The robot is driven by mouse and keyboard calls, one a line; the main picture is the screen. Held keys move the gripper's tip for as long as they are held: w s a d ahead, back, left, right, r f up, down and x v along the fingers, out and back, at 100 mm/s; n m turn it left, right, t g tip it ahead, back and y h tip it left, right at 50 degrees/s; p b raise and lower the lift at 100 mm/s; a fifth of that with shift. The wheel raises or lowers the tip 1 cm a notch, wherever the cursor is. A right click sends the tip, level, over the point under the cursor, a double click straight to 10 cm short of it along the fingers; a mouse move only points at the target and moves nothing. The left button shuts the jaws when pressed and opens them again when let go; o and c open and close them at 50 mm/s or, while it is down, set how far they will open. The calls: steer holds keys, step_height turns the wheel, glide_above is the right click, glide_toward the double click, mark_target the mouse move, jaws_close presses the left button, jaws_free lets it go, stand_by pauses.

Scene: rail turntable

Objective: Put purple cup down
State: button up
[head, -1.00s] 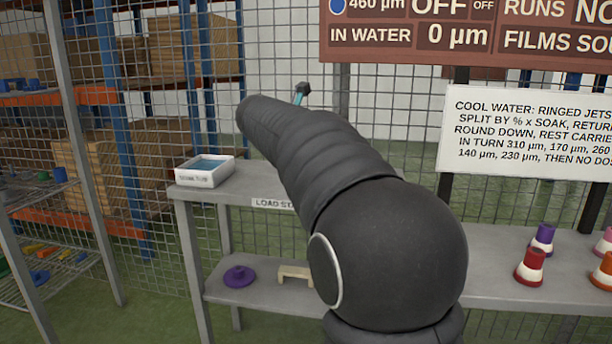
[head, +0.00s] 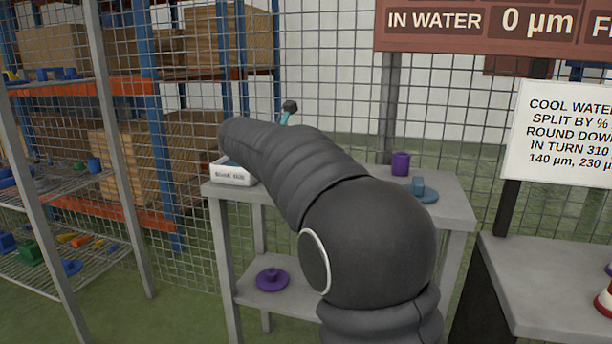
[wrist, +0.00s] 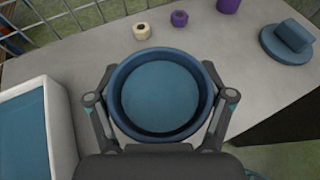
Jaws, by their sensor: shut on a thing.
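A purple cup (head: 401,163) stands upright on the grey table, right of my arm in the head view. Its lower part also shows at the top edge of the wrist view (wrist: 228,5), apart from my gripper. My gripper (wrist: 158,95) is shut on a blue round cup (wrist: 160,133), one finger on each side of its rim. I look down into its paler blue inside. I cannot tell whether its base touches the table. In the head view my arm hides the held cup and most of my gripper.
A white tub (wrist: 40,125) with blue inside is left of the held cup. A blue disc with a block handle (wrist: 285,42), a small cream piece (wrist: 141,31) and a small purple piece (wrist: 179,18) lie on the table (wrist: 100,60). A mesh fence (head: 340,100) stands behind.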

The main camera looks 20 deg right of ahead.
steer(key=shift+w+a+f, duration=0.15)
steer(key=shift+a+f, duration=0.15)
steer(key=shift+a, duration=0.1)
steer(key=shift+f+b, duration=0.5)
steer(key=shift+f, duration=1.4)
steer(key=shift+f, duration=0.1)
steer(key=o, duration=1.2)
steer(key=shift+f, duration=0.1)
steer(key=shift+c, duration=0.2)
